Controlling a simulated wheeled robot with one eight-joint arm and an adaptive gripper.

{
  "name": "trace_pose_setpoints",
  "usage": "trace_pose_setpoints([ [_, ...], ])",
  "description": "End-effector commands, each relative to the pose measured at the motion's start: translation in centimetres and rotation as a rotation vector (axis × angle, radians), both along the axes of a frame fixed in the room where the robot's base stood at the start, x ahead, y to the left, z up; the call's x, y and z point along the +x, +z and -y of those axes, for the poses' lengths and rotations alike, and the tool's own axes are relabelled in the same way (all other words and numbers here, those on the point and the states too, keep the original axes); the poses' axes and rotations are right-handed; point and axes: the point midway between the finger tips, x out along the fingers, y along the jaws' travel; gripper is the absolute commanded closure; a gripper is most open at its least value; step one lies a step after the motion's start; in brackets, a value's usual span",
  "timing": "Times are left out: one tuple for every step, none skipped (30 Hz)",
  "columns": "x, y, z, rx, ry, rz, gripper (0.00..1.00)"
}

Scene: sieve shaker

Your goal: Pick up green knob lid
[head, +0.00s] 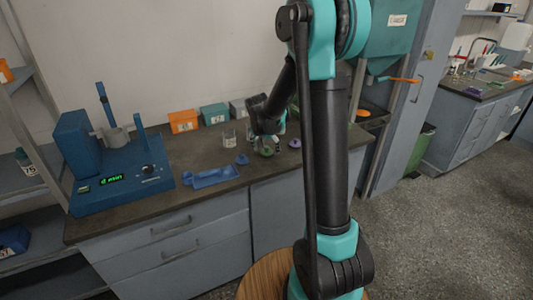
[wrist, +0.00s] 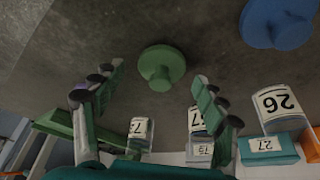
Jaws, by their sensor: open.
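The green knob lid (wrist: 162,65) lies on the dark worktop, a round disc with a smaller round knob in its middle. In the wrist view it sits just beyond and between the fingertips of my gripper (wrist: 157,88). My gripper is open and empty, with one finger on each side of the lid's line and apart from it. In the head view my gripper (head: 266,146) is low over the worktop, and the green lid is largely hidden by it.
A blue sieve shaker (head: 118,160) stands at the left, with a blue tray (head: 215,177) and small blue lid (head: 242,159) nearby. A purple lid (head: 295,143) lies right of my gripper. Orange (head: 184,121) and teal (head: 214,114) boxes and a clear jar (head: 229,140) stand behind.

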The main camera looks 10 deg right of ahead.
Motion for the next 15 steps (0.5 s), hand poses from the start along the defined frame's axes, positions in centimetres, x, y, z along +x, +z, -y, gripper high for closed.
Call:
trace_pose_setpoints([
  [0.0, 0.0, 0.0, 0.0, 0.0, 0.0, 0.28],
  [0.0, 0.01, 0.0, 0.0, 0.0, 0.0, 0.28],
  [0.0, 0.01, 0.0, 0.0, 0.0, 0.0, 0.28],
  [0.0, 0.02, 0.0, 0.0, 0.0, 0.0, 0.28],
  [0.0, 0.02, 0.0, 0.0, 0.0, 0.0, 0.32],
  [0.0, 0.02, 0.0, 0.0, 0.0, 0.0, 0.37],
  [0.0, 0.03, 0.0, 0.0, 0.0, 0.0, 0.4],
  [0.0, 0.03, 0.0, 0.0, 0.0, 0.0, 0.44],
  [0.0, 0.03, 0.0, 0.0, 0.0, 0.0, 0.49],
  [0.0, 0.03, 0.0, 0.0, 0.0, 0.0, 0.53],
  [0.0, 0.03, 0.0, 0.0, 0.0, 0.0, 0.56],
  [0.0, 0.03, 0.0, 0.0, 0.0, 0.0, 0.61],
  [0.0, 0.03, 0.0, 0.0, 0.0, 0.0, 0.65],
  [-0.01, 0.04, 0.0, 0.0, 0.0, 0.0, 0.68],
  [-0.01, 0.04, 0.0, 0.0, 0.0, 0.0, 0.68],
])
